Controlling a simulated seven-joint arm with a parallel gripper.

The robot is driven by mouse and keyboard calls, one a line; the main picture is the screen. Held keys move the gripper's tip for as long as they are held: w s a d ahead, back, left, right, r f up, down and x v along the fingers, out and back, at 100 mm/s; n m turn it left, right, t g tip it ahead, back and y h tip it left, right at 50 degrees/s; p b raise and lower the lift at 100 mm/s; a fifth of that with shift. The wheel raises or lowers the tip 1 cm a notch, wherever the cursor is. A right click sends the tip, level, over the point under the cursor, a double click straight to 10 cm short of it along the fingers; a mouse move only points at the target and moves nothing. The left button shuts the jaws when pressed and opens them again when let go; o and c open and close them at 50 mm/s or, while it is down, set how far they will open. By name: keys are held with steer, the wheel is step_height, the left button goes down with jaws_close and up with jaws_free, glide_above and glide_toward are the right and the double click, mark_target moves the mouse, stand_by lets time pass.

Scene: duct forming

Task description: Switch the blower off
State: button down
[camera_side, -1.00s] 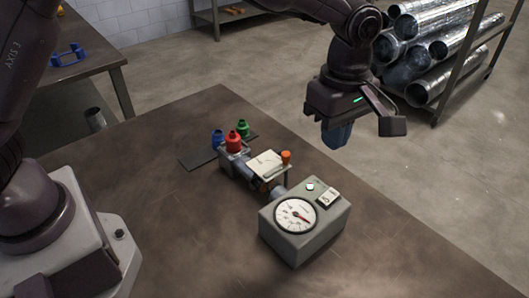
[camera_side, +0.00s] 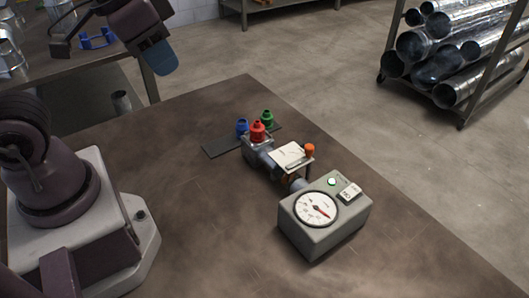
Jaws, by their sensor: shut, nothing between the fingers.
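The blower looks to be the grey box (camera_side: 322,235) on the brown table, with a round white dial (camera_side: 316,208) whose red needle points to the lower right. On its top are a lit green lamp (camera_side: 332,181) and a white rocker switch (camera_side: 349,192) with small dark marks. I cannot read the switch's position. A pipe joins the box to a fitting with a white plate (camera_side: 291,156) and an orange knob (camera_side: 309,150). My gripper (camera_side: 162,65), with blue fingers, is at the upper left, shut and empty, well away from the box.
Blue (camera_side: 242,127), red (camera_side: 257,131) and green (camera_side: 267,119) nozzle-like pieces stand at the pipe's far end, near a dark flat strip (camera_side: 222,146). A rack of metal ducts (camera_side: 440,75) stands at the back right. The table's front is clear.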

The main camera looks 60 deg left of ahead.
steer(key=c, duration=1.8)
jaws_free()
steer(key=shift+s+a+r+n+t, duration=0.4)
steer(key=shift+s+a+r+t, duration=0.2)
steer(key=shift+s+a+r, duration=0.15)
steer(key=shift+c, duration=0.2)
steer(key=o, duration=0.4)
steer(key=shift+a+r, duration=0.15)
steer(key=shift+r, duration=0.1)
steer(key=o, duration=0.3)
steer(key=shift+o, duration=1.1)
steer(key=shift+f, duration=0.15)
steer(key=g, duration=0.5)
glide_above(345, 196)
step_height(345, 196, down, 14)
step_height(345, 196, down, 12)
steer(key=shift+f, duration=0.2)
